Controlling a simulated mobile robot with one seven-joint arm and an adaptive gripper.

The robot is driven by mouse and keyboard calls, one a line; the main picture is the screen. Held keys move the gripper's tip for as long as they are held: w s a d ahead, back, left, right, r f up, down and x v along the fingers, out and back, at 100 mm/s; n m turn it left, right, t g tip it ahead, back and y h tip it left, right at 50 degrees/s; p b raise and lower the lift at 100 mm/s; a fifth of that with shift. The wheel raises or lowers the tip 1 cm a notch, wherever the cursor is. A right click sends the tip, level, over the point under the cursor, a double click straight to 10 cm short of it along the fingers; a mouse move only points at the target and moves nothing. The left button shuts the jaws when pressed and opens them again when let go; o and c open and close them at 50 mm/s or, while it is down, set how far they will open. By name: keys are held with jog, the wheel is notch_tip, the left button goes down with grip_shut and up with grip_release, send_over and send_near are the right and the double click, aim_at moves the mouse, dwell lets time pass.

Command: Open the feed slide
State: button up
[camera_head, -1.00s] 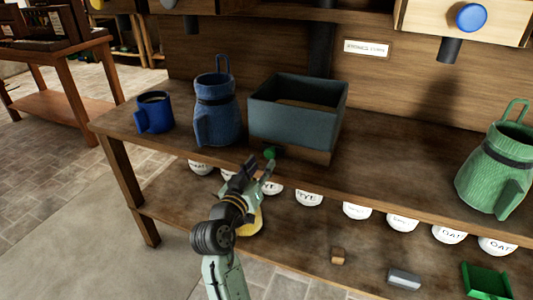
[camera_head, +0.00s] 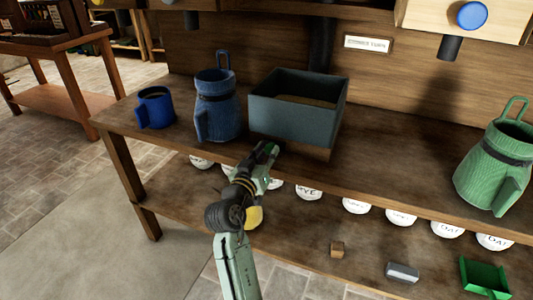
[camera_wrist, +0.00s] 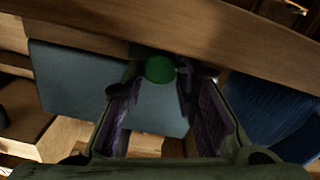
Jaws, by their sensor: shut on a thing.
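A round green knob (camera_wrist: 160,70) sits between my gripper's two fingertips in the wrist view. It is at the front of the wooden base under a grey-green open box (camera_head: 290,118), which holds something brown. The box also fills the left of the wrist view (camera_wrist: 75,85). My gripper (camera_head: 268,152) is at the upper shelf's front edge, just below the box, and is shut on the knob. The slide behind the knob is hidden, so I cannot tell how far it is drawn.
A blue jug (camera_head: 217,112) and a blue mug (camera_head: 156,108) stand left of the box. A green jug (camera_head: 495,165) stands far right. White labelled round things (camera_head: 357,206) line the lower shelf, with a small wooden block (camera_head: 338,249), a grey block (camera_head: 402,272) and a green tray (camera_head: 484,279).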

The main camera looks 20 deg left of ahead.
aim_at(292, 170)
grip_shut()
jog(key=d, duration=0.7)
jog(key=shift+s+d+p, duration=0.15)
jog(key=shift+d+p, duration=0.15)
jog(key=shift+d, duration=0.1)
jog(key=o, duration=0.6)
grip_release()
jog(key=shift+s, duration=0.1)
